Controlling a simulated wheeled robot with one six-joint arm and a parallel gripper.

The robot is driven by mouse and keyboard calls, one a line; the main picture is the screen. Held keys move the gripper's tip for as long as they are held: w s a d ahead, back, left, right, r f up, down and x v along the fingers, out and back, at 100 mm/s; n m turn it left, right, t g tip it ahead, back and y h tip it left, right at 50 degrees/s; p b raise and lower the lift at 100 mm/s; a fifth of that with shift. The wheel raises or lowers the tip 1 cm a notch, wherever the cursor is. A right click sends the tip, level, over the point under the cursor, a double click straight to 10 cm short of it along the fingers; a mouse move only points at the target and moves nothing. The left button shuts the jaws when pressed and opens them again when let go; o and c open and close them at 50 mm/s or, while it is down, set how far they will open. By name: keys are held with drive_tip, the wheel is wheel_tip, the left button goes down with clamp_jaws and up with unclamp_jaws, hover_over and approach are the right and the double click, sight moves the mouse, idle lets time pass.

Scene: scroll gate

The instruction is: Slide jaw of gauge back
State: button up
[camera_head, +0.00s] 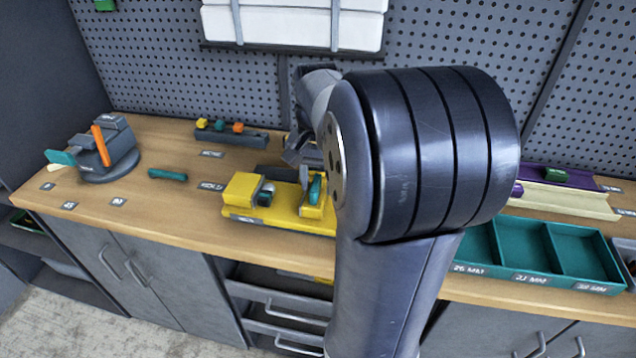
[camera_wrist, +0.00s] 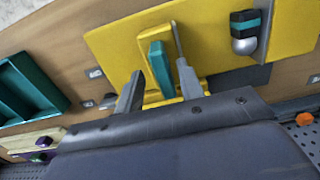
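The yellow gauge (camera_head: 236,213) lies on the bench, left of my arm in the head view; its plate fills the top of the wrist view (camera_wrist: 112,45). Its jaw, a yellow block (camera_head: 312,208) with a teal handle (camera_head: 315,189), is beside my gripper (camera_head: 300,158). In the wrist view my gripper (camera_wrist: 158,68) is open, with one finger on each side of the teal handle (camera_wrist: 157,62). I cannot tell whether either finger touches it. A silver-tipped part with a teal band (camera_wrist: 244,32) sits on the gauge apart from the handle. My arm hides the gauge's right end.
A grey fixture (camera_head: 104,152) with an orange lever stands at the left. A teal bar (camera_head: 167,175) lies nearby, and a rack with coloured pegs (camera_head: 231,137) stands behind. Teal bins (camera_head: 523,241) are at the right. Bare wood lies left of the gauge.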

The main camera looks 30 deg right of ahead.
sight(318, 183)
wheel_tip(318, 183, up, 10)
drive_tip(key=shift+p, duration=0.35)
drive_tip(key=shift+f, duration=0.2)
wheel_tip(318, 183, down, 10)
drive_tip(key=shift+f+b, duration=0.2)
drive_tip(key=shift+b, duration=0.25)
drive_tip(key=shift+w+a+f, duration=0.15)
drive_tip(key=shift+w+a, duration=0.05)
drive_tip(key=shift+a, duration=0.05)
drive_tip(key=shift+w+a, duration=0.35)
